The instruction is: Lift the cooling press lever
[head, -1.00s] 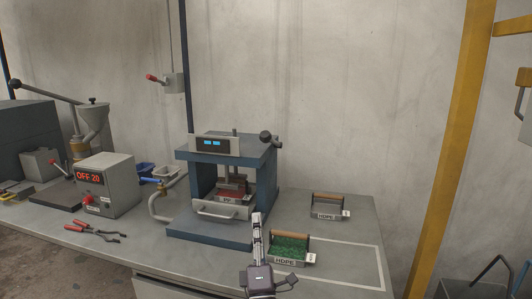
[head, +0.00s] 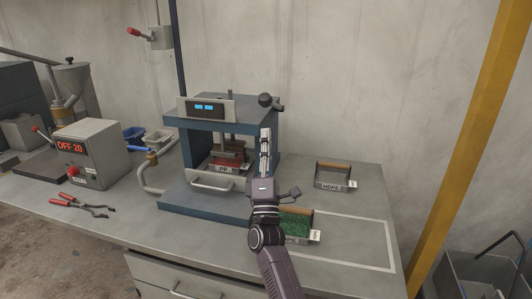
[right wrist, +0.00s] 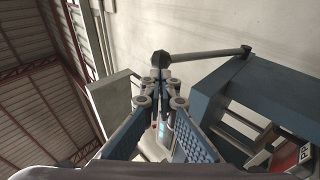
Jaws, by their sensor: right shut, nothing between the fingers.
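The cooling press (head: 225,207) is a blue frame on the bench with a lit display on top. Its lever ends in a dark ball knob (head: 265,100) at the top right. In the right wrist view the knob (right wrist: 161,59) sits just beyond the fingertips, with the lever's rod (right wrist: 212,53) running right from it. My right gripper (head: 266,131) points up in front of the press's right side, just below the knob. Its fingers (right wrist: 160,75) are shut and empty; whether they touch the knob I cannot tell. My left gripper is out of view.
A tray of green flakes marked HDPE (head: 297,223) stands partly behind my right arm. A control box reading OFF 20 (head: 98,154) and red-handled pliers (head: 80,206) are at left. The bench's right front is clear.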

